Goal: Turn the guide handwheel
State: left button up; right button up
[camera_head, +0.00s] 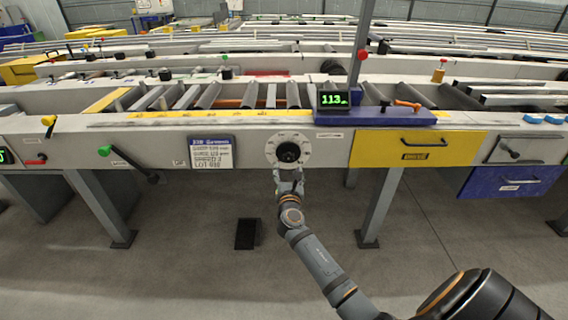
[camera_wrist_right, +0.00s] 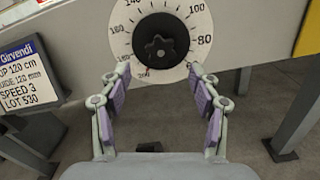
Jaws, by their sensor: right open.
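The guide handwheel (camera_head: 288,152) is a black lobed knob at the centre of a round white dial on the front of the table. In the right wrist view the handwheel (camera_wrist_right: 160,46) sits ahead, and the dial (camera_wrist_right: 118,38) shows numbers including 80, 160, 180 and 200. My right gripper (camera_head: 289,178) is just below the dial in the head view. In the right wrist view the gripper (camera_wrist_right: 160,85) is open and empty, with its purple-padded fingers apart below the handwheel. It appears clear of the knob. My left gripper is not in view.
A sign (camera_head: 211,152) with setting text hangs left of the dial. A green-knobbed lever (camera_head: 127,162) sticks out further left. A yellow drawer (camera_head: 416,148) is to the right, and a green display reading 113 (camera_head: 334,99) stands above. Table legs (camera_head: 380,210) flank open floor.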

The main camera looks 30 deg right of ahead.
aim_at(288, 160)
jog(key=b+x, duration=0.1)
jog(key=x, duration=0.5)
jog(key=shift+w+d+f, duration=0.1)
jog(key=shift+f, duration=0.05)
jog(key=shift+w+d, duration=0.15)
jog(key=shift+w, duration=0.15)
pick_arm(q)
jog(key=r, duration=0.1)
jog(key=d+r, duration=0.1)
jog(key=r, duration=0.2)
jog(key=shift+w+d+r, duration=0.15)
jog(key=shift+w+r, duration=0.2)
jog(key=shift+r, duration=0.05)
pick_arm(e)
jog(key=c, duration=1.2)
pick_arm(q)
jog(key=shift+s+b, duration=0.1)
jog(key=shift+b, duration=0.2)
pick_arm(e)
jog(key=shift+m, duration=0.3)
